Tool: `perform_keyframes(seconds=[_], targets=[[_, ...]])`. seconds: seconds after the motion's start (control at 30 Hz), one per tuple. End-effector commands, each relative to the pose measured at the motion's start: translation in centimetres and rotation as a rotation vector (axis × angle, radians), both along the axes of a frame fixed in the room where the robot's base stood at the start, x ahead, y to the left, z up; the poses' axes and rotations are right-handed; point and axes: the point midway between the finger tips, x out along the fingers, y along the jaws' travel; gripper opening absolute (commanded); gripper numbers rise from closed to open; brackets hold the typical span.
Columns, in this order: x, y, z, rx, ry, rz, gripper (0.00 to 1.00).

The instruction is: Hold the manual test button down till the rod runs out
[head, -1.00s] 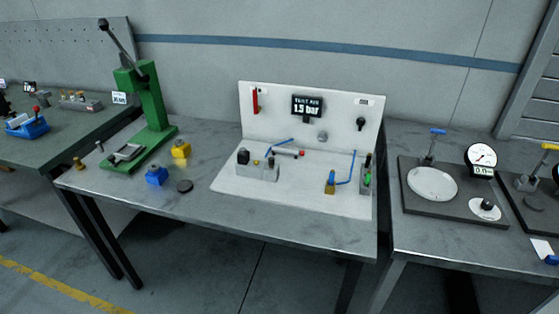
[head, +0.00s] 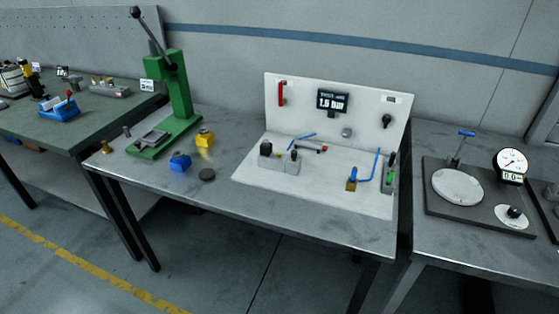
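A white test panel (head: 340,98) with a white base plate (head: 330,193) stands on the middle bench. A small grey block (head: 279,161) with black parts on top sits at the left of the plate. Which part is the manual test button, and how far the rod is out, are too small to tell. A black display (head: 332,102) on the panel seems to read 1.6 bar. A blue tube (head: 376,164) runs down near a brass-coloured part (head: 351,185) and a green part (head: 389,180). My gripper is not in view.
On the same bench stand a green lever press (head: 178,88), a blue block (head: 180,162), a yellow block (head: 205,138) and a dark disc (head: 207,175). A gauge (head: 511,162) on a dark plate is on the right bench. The bench front is clear.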

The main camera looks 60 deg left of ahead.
Motion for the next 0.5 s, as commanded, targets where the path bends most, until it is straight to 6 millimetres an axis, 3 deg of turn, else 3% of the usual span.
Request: perform_keyframes(seconds=[0.2,0.5], targets=[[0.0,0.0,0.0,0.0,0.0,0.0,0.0],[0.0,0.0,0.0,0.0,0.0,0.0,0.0]])
